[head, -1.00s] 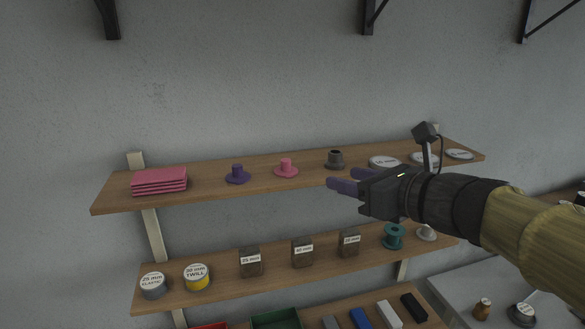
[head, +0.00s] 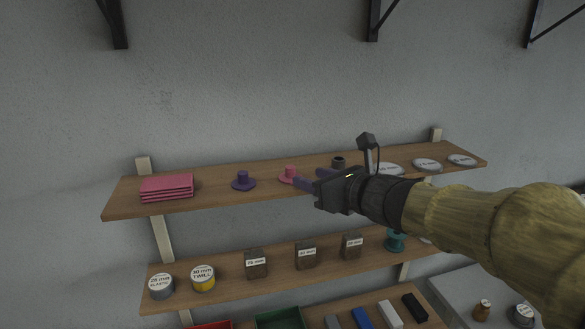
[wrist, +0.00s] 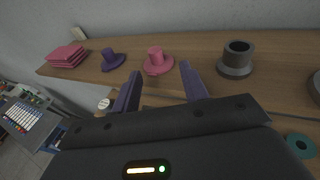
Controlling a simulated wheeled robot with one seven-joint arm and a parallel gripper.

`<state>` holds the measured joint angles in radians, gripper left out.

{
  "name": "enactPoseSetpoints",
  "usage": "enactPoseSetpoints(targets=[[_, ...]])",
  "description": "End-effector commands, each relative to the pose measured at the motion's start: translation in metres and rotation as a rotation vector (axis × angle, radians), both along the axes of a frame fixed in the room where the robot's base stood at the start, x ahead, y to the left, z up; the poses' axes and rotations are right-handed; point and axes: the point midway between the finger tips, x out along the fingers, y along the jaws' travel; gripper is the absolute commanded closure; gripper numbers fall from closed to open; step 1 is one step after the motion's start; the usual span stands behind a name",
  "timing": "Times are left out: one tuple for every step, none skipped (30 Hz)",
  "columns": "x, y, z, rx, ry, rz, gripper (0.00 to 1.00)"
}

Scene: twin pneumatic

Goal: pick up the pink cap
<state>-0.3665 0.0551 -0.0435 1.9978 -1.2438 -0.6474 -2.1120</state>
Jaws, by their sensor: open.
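The pink cap (head: 290,173), a small hat shape with a wide brim and a narrow crown, sits upright on the top wooden shelf (head: 215,195). In the wrist view the pink cap (wrist: 157,60) stands ahead of my fingertips, lined up with the gap between them. My gripper (head: 298,184) is open and empty, just in front of the shelf. In the head view its purple fingers cover part of the brim. In the wrist view my gripper (wrist: 160,74) shows both fingers spread, with the cap apart from them.
On the top shelf, a purple cap (head: 243,181) is left of the pink one and a dark grey cap (wrist: 237,58) is right. Pink folded cloths (head: 166,187) lie at the left end, pale discs (head: 427,165) at the right. A lower shelf (head: 225,277) holds labelled rolls and blocks.

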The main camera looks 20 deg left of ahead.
Motion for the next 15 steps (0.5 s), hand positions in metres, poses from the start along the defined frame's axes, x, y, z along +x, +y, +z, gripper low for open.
enactPoseSetpoints(targets=[[0.005,0.007,0.001,0.000,0.003,0.002,0.56],[0.007,0.010,0.000,0.000,0.002,0.002,0.56],[0.010,0.014,-0.001,0.000,0.002,0.002,0.56],[0.011,0.015,-0.002,0.001,0.001,0.002,0.56],[0.012,0.017,-0.003,0.001,0.001,0.001,0.56],[0.013,0.017,-0.003,0.001,-0.001,0.000,0.56],[0.013,0.018,-0.004,0.001,-0.001,-0.001,0.56],[0.014,0.018,-0.004,0.001,-0.001,-0.001,0.56],[0.014,0.017,-0.004,0.001,-0.001,-0.002,0.56],[0.014,0.017,-0.004,0.001,-0.001,-0.002,0.56],[0.014,0.017,-0.004,0.001,-0.001,-0.002,0.56],[0.014,0.017,-0.004,0.001,-0.001,-0.002,0.56],[0.014,0.017,-0.004,0.001,-0.001,-0.002,0.56],[0.014,0.017,-0.004,0.000,-0.001,-0.003,0.56],[0.014,0.017,-0.004,0.001,-0.001,-0.002,0.56]])
